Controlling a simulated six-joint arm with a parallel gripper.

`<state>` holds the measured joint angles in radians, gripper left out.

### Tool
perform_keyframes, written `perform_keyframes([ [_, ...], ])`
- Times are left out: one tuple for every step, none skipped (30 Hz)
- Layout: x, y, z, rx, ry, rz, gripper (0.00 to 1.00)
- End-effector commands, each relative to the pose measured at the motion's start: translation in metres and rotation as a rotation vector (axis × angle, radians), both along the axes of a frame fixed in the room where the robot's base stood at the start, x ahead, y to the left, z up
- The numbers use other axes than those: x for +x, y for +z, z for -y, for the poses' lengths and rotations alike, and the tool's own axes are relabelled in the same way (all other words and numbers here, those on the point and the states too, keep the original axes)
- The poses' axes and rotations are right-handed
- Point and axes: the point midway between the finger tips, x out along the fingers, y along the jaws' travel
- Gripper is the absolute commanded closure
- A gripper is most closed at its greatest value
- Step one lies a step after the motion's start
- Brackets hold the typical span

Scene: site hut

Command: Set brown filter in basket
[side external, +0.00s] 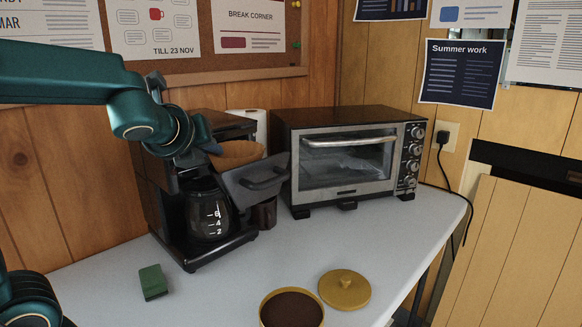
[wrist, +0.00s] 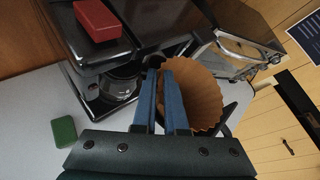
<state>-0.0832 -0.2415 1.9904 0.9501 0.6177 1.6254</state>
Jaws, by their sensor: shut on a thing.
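The brown filter (side external: 238,154) is a fluted paper cup, also large in the wrist view (wrist: 203,98). My gripper (side external: 213,148) is shut on its near edge; in the wrist view the two blue fingers (wrist: 167,72) are close together at the filter's left side. The basket (side external: 256,184) is the dark, handled holder swung out from the coffee maker (side external: 163,195). The filter is at the basket's opening, its lower part hidden behind the basket wall. I cannot tell whether it touches the basket floor.
A glass carafe (side external: 210,215) stands in the coffee maker below. A toaster oven (side external: 345,155) is close on the right. A red block (wrist: 98,20) lies on the coffee maker. A green sponge (side external: 153,282), an open tin (side external: 291,308) and its lid (side external: 344,289) are on the table.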

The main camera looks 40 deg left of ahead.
Motion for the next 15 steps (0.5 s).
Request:
perform_keyframes([
  [0.0001,0.0000,0.0001,0.000,0.000,0.000,1.00],
  [0.0001,0.0001,0.0000,0.000,0.000,0.000,1.00],
  [0.0001,0.0002,0.0000,0.000,0.000,0.000,1.00],
  [0.0001,0.0002,0.0000,0.000,0.000,0.000,1.00],
  [0.0001,0.0003,-0.0001,0.000,0.000,0.000,1.00],
  [0.0001,0.0000,-0.0001,0.000,0.000,0.000,1.00],
  [0.0001,-0.0007,-0.0001,0.001,0.000,-0.001,1.00],
  [0.0001,-0.0015,-0.0001,0.002,0.000,-0.002,1.00],
  [0.0000,-0.0030,0.0000,0.002,-0.001,-0.003,1.00],
  [-0.0001,-0.0039,0.0000,0.001,0.000,-0.003,1.00],
  [-0.0001,-0.0047,-0.0001,0.000,0.001,-0.002,1.00],
  [0.0000,-0.0058,-0.0001,0.001,0.000,-0.003,1.00],
  [0.0000,-0.0066,-0.0001,0.002,0.001,-0.002,1.00],
  [0.0000,-0.0064,-0.0003,0.002,0.000,-0.002,0.83],
  [0.0000,-0.0062,-0.0003,0.002,0.001,0.000,0.67],
])
